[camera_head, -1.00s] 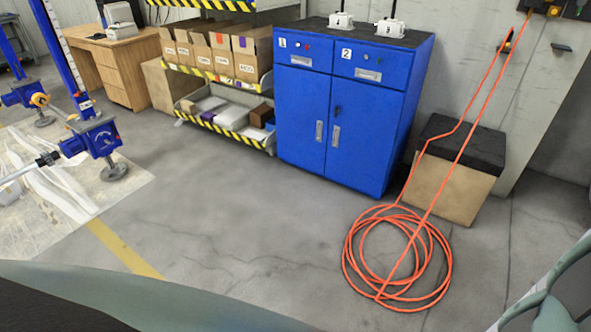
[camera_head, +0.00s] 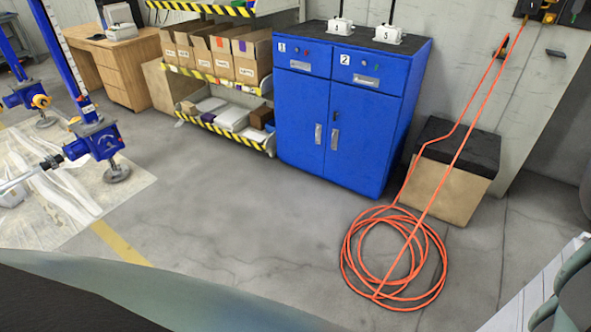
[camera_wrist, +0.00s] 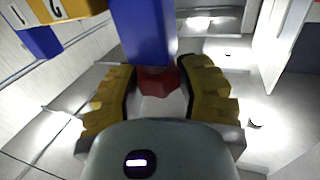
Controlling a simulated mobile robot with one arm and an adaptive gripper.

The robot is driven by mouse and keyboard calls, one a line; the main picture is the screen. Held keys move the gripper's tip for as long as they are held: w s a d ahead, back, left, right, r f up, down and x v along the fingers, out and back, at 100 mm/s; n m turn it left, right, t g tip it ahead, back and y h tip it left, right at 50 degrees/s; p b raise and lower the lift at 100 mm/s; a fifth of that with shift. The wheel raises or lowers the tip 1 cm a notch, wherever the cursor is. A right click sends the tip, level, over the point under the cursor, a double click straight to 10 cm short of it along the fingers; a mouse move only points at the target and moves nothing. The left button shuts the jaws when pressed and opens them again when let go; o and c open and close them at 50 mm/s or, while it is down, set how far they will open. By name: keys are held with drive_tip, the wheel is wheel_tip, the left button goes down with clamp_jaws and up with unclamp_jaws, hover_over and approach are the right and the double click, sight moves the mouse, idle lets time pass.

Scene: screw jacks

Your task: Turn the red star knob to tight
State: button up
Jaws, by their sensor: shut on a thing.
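The red star knob (camera_wrist: 157,82) shows in the wrist view, at the lower end of a blue post (camera_wrist: 143,35). My gripper (camera_wrist: 158,98) reaches it from below in the picture, with a yellow ribbed finger on each side. The fingers are shut on the knob, and their inner faces hide parts of its sides. The knob's markings and how tight it is cannot be told. The head view shows neither the knob nor my gripper clearly. Blue screw jacks (camera_head: 95,142) stand at its left edge.
In the head view a blue cabinet (camera_head: 345,125) stands at the back, beside shelves with cardboard boxes (camera_head: 215,52). A coiled orange hose (camera_head: 395,258) lies on the floor in front of a wooden box (camera_head: 450,185). The middle floor is clear.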

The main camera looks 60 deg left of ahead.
drive_tip(key=m+g+b, duration=0.1)
drive_tip(key=g, duration=0.1)
drive_tip(key=m+g+b, duration=0.2)
drive_tip(key=g, duration=0.1)
drive_tip(key=shift+d+f, duration=0.1)
drive_tip(key=shift+f, duration=0.05)
drive_tip(key=shift+m+g+y+b, duration=0.45)
drive_tip(key=shift+g+b, duration=0.35)
drive_tip(key=shift+b, duration=0.4)
drive_tip(key=shift+r+m+g+b, duration=0.2)
drive_tip(key=shift+m+g+b, duration=0.1)
drive_tip(key=shift+b, duration=0.1)
drive_tip(key=shift+m+g+y+b, duration=0.35)
drive_tip(key=shift+g+b, duration=0.25)
drive_tip(key=shift+b, duration=0.4)
drive_tip(key=o, duration=1.2)
drive_tip(key=shift+w, duration=0.1)
drive_tip(key=shift+v, duration=3.8)
